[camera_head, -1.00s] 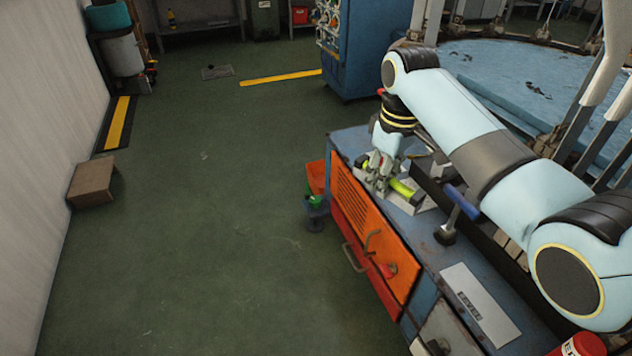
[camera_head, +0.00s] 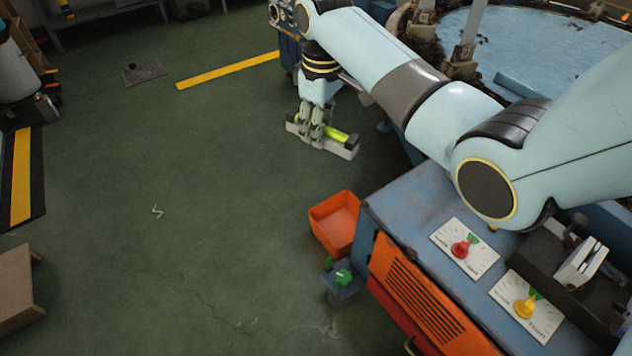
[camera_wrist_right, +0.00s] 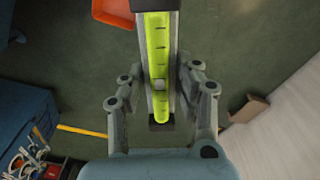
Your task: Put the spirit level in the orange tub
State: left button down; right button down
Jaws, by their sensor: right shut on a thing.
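The spirit level (camera_head: 341,145) is a grey bar with a bright yellow-green strip, held in the air out past the bench in the head view. My right gripper (camera_head: 316,136) is shut on it. In the right wrist view the level (camera_wrist_right: 158,60) runs lengthwise between the fingers of my right gripper (camera_wrist_right: 160,88). The orange tub (camera_head: 338,222) stands at the left end of the bench, nearer than the level in the head view. Its orange edge also shows in the right wrist view (camera_wrist_right: 112,12). My left gripper is not in view.
A blue bench (camera_head: 412,197) with dial plates and an orange vented front stands at the lower right. A dark container with a green item (camera_head: 343,276) stands beside the tub. Green floor (camera_head: 200,200) is open at left; a brown box (camera_head: 15,285) sits at lower left.

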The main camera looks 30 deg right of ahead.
aim_at(342, 230)
jog(key=i, duration=2.05)
jog(key=i+z, duration=0.1)
jog(key=z, duration=0.4)
jog(key=i+z, duration=0.15)
jog(key=z, duration=0.3)
jog(key=j+z, duration=0.15)
jog(key=z, duration=0.35)
jog(key=i+j+z, duration=0.15)
jog(key=z, duration=0.3)
